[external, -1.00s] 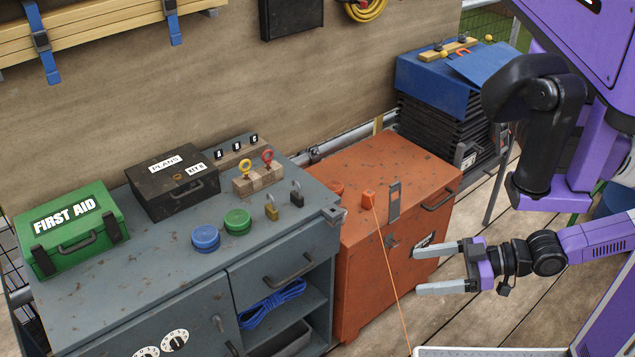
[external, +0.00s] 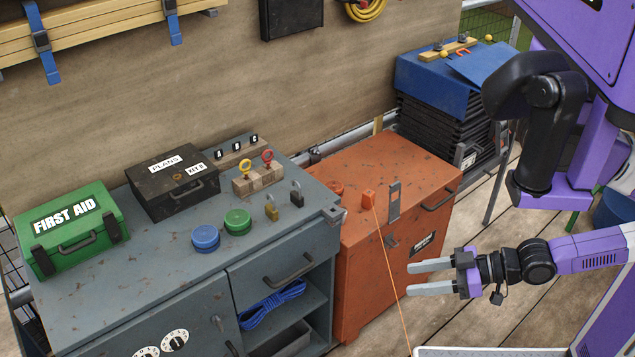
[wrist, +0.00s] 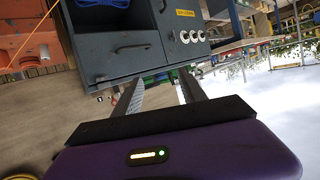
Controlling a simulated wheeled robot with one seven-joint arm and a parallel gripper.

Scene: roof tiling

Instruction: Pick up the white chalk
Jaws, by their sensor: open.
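I cannot make out any white chalk in either view. My gripper (external: 412,278) is open and empty, in the air in front of the orange chest (external: 350,290), with its fingers pointing left. In the wrist view my gripper (wrist: 160,77) shows both fingers apart with nothing between them, pointing toward the grey cabinet (wrist: 118,58).
The grey cabinet carries a green first aid box (external: 75,232), a black plans box (external: 172,183), a blue lid (external: 205,238), a green lid (external: 237,222) and two padlocks. A blue cord (external: 270,304) lies on the cabinet shelf.

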